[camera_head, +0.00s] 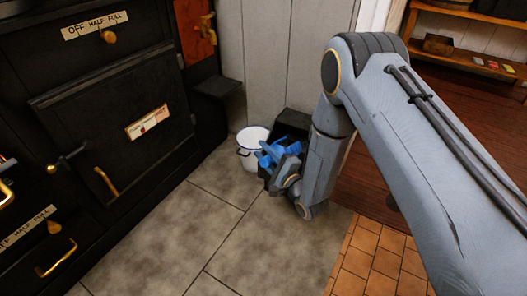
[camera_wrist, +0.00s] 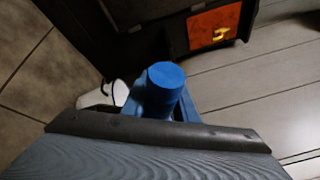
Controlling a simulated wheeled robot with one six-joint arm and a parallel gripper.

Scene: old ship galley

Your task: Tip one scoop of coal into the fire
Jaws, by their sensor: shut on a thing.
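My gripper (camera_head: 287,170) is low near the floor at the end of my arm, shut on a blue tool (camera_head: 268,158), which looks like the scoop. In the wrist view, the round end of its blue handle (camera_wrist: 165,76) stands up beyond the dark edge of my gripper. A black open box (camera_head: 292,121), perhaps the coal box, stands against the wall right behind the tool. My gripper and the tool hide much of it, and I cannot see whether the scoop holds coal. The black stove (camera_head: 105,105) fills the left; I see no open fire.
A white bucket (camera_head: 247,160) with a dark rim stands just left of the box and tool; it also shows in the wrist view (camera_wrist: 92,99). An orange panel with a brass tap (camera_head: 199,28) is above. Grey tiled floor (camera_head: 235,235) is free in front.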

